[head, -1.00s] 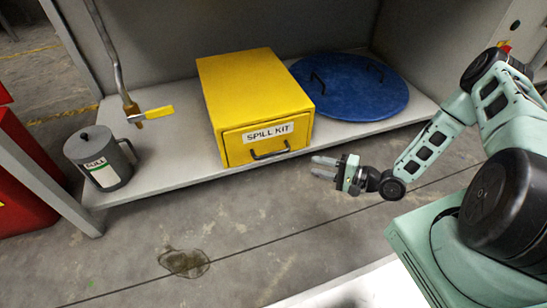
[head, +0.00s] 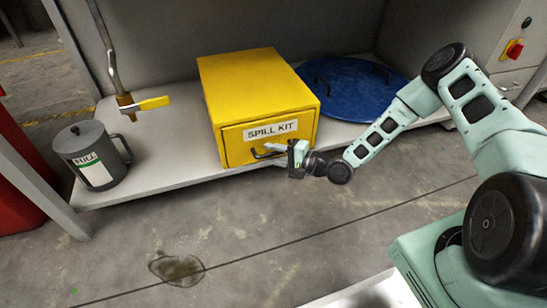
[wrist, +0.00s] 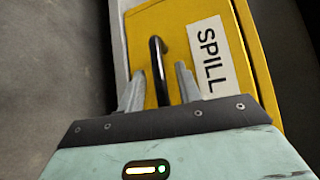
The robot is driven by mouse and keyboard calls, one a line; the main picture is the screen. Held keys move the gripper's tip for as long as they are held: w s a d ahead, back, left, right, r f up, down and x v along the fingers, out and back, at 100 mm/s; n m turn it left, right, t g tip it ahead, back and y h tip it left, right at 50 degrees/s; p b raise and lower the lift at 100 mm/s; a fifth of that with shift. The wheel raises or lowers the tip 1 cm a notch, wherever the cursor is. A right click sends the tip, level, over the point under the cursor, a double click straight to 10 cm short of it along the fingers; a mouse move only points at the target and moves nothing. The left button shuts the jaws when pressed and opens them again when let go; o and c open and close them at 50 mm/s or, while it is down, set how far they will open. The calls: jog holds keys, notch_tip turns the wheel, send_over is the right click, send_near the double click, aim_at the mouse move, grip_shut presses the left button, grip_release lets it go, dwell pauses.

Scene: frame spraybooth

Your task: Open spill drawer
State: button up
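The yellow spill kit drawer box (head: 258,90) stands on the grey shelf, its front closed and labelled "SPILL KIT". Its black handle (head: 262,154) is on the drawer front below the label. My gripper (head: 272,151) is at the right part of the handle. In the wrist view my gripper (wrist: 159,88) is open, with one finger on each side of the black handle (wrist: 155,62). A gap shows between the handle and each finger. The handle's near end is hidden by the gripper body.
A grey can (head: 92,158) labelled "FULL" stands at the shelf's left, near a pipe with a yellow valve lever (head: 147,104). A blue round lid (head: 352,88) lies right of the box. The floor in front is clear apart from a dark stain (head: 177,269).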

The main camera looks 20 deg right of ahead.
jog(key=shift+w+a, duration=0.1)
grip_shut()
